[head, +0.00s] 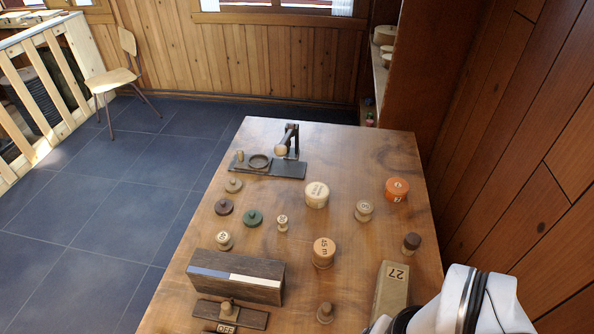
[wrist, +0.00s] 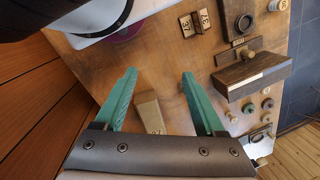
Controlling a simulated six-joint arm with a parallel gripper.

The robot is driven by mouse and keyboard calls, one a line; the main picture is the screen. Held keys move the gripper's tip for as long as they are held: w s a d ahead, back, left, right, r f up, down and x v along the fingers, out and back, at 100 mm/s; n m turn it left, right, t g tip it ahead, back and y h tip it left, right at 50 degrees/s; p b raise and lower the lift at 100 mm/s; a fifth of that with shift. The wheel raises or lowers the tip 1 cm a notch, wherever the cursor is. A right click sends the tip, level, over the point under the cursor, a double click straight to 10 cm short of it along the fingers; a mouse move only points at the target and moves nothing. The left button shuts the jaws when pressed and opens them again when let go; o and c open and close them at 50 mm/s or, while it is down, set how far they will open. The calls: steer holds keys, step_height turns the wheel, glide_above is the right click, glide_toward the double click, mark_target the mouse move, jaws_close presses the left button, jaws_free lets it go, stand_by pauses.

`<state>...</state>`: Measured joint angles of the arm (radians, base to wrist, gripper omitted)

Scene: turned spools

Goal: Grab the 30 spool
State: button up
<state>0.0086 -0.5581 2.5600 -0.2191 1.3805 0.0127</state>
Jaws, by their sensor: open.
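Three small pale spools with numbered tops stand upright on the wooden table in the head view: one left of centre (head: 224,241), a smaller one near the middle (head: 282,224) and one to the right (head: 364,211). Their numbers are too small to read surely, so I cannot tell which is the 30 spool. My gripper (wrist: 160,73) shows in the wrist view with its green fingers wide apart and nothing held. A pale block (wrist: 148,112) shows below, between the fingers. In the head view the fingers are out of frame; only my white arm shows at lower right.
The block marked 27 (head: 392,290) stands near my arm. A larger spool marked 15 m (head: 323,254), an orange-topped spool (head: 397,190) and a green disc (head: 252,218) stand around. A long dark box (head: 236,277) is at left, a metal-based device (head: 268,167) at the back.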

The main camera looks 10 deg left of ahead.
steer(key=w+a+f+n+t, duration=0.1)
steer(key=w+f+n+t, duration=0.3)
steer(key=w, duration=0.9)
steer(key=w+a+f+n+t, duration=0.1)
steer(key=w+f+n+t, duration=0.3)
steer(key=w, duration=0.9)
steer(key=n+t+y, duration=0.3)
steer(key=n+y, duration=0.1)
steer(key=y, duration=0.1)
glide_toward(284, 222)
steer(key=x, duration=0.3)
steer(key=shift+w+f, duration=0.25)
steer(key=shift+w, duration=0.1)
steer(key=x, duration=0.7)
steer(key=shift+w+a, duration=0.1)
steer(key=shift+a, duration=0.2)
jaws_close()
